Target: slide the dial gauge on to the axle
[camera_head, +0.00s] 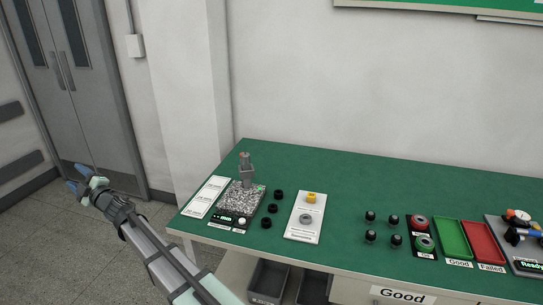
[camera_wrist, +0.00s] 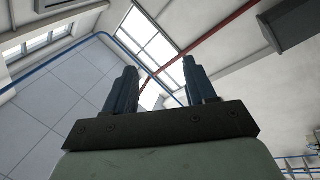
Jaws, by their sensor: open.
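What looks like the dial gauge (camera_head: 517,216), with a small white round face and orange and blue parts close by, is at the far right of the table in the head view. It is too small to make out fully. A grey upright post (camera_head: 246,172) with a brownish top stands on a speckled plate (camera_head: 238,199) at the table's left; I cannot tell whether it is the axle. My gripper (camera_head: 86,185) is open and empty, left of the table and well apart from everything on it. In the wrist view its two blue fingers (camera_wrist: 159,78) point toward the ceiling windows.
The green table (camera_head: 350,175) is clear along its back. A white board (camera_head: 304,229) holds a yellow part and a grey ring. Several black pieces stand nearby. A green tray (camera_head: 451,237) and a red tray (camera_head: 485,240) lie right of two round buttons.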

